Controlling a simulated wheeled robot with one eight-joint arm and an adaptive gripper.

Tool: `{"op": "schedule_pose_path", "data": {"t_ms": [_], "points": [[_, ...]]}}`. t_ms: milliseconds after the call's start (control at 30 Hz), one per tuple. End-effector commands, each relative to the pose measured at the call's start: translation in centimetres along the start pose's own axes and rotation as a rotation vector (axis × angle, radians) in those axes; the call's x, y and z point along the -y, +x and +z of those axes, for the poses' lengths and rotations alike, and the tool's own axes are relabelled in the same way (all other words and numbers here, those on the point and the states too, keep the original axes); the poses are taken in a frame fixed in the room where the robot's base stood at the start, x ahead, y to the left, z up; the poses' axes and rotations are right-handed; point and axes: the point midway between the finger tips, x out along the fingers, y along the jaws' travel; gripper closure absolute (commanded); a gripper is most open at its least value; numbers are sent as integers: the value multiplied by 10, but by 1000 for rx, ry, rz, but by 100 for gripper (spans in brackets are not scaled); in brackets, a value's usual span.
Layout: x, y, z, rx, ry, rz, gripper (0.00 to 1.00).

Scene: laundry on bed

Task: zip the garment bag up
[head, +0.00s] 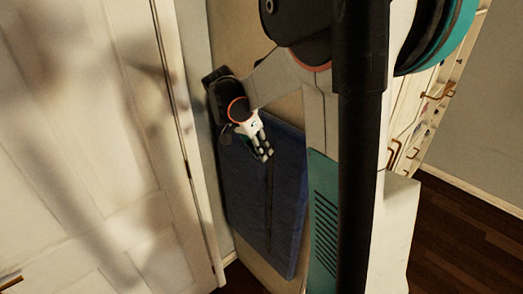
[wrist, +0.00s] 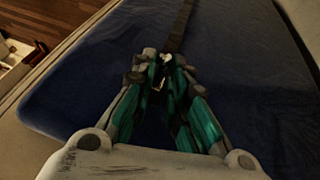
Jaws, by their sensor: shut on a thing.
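The garment bag (head: 240,185) is dark blue and hangs flat against a beige surface in the head view. A dark zip line (head: 269,205) runs down its middle. My gripper (head: 265,153) is at the upper part of the bag, over the zip line. In the wrist view the bag (wrist: 75,85) fills most of the picture, and the zip strip (wrist: 180,25) runs away from my fingertips. My gripper (wrist: 163,75) is shut on a small, light-coloured piece at the zip, which looks like the zip pull (wrist: 166,58). The fingers hide most of it.
A pale panelled door (head: 90,150) stands close at the left. A white cabinet with brass handles (head: 405,130) is at the right. Dark wooden floor (head: 465,235) shows clear at the lower right. My own column and arm block the middle of the head view.

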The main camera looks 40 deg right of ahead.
Motion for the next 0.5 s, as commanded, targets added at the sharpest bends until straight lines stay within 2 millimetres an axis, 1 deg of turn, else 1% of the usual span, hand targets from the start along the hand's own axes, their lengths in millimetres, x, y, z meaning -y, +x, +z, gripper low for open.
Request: {"op": "schedule_pose_path", "data": {"t_ms": [100,133,167,200,500], "points": [[2,-2,-2,-5,-4,-3,100],[2,-2,-2,-5,-4,-3,79],[2,-2,-2,-5,-4,-3,72],[2,-2,-2,-5,-4,-3,68],[1,-2,-1,-3,-1,-1,68]]}}
